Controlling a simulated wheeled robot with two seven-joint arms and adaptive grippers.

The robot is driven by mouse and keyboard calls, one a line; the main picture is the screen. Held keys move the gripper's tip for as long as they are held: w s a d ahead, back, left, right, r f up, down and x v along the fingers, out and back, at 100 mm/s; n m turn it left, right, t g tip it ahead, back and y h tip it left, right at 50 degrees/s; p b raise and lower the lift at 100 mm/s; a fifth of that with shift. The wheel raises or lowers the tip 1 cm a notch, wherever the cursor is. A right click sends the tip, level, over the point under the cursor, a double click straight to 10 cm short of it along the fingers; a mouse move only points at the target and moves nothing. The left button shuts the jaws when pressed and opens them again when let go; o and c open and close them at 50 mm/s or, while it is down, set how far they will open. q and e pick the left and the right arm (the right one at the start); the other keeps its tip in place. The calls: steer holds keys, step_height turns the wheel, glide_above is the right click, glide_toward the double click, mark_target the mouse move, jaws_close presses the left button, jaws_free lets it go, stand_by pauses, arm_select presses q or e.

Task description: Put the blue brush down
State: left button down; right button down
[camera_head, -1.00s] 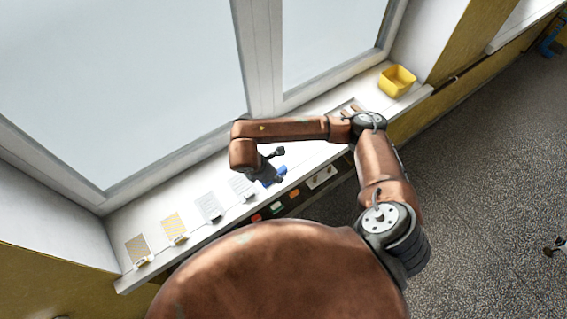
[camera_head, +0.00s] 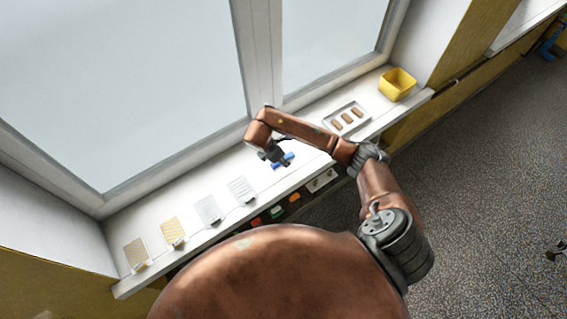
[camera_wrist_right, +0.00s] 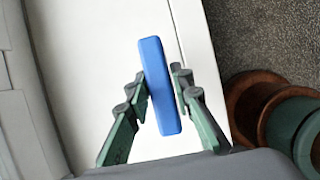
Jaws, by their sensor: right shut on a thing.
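My right gripper (camera_head: 278,158) is over the white window sill (camera_head: 215,185), right of the row of mesh panels in the head view. It is shut on the blue brush (camera_head: 289,158). In the right wrist view, the blue brush (camera_wrist_right: 160,85) stands lengthwise between the two dark green fingers of the gripper (camera_wrist_right: 161,86). White sill surface lies behind the brush. I cannot tell whether the brush touches the sill. Part of the brush is hidden by the gripper in the head view. My left gripper is not in view.
Several mesh panels, among them a grey one (camera_head: 208,209) and a yellow one (camera_head: 173,231), lie along the sill at left. A tray (camera_head: 329,126) with brown pieces and a yellow bin (camera_head: 397,84) stand at right. Coloured items sit below the sill's front edge.

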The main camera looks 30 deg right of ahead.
steer(key=shift+w+d+f, duration=0.1)
steer(key=shift+f, duration=0.15)
steer(key=shift+f+p, duration=0.55)
steer(key=shift+f, duration=1.05)
steer(key=c, duration=1.7)
jaws_free()
steer(key=shift+w+r, duration=0.1)
steer(key=b+v, duration=0.1)
steer(key=v, duration=1)
steer(key=shift+w+d+r, duration=0.1)
steer(key=shift+a+r, duration=0.2)
steer(key=shift+r, duration=0.15)
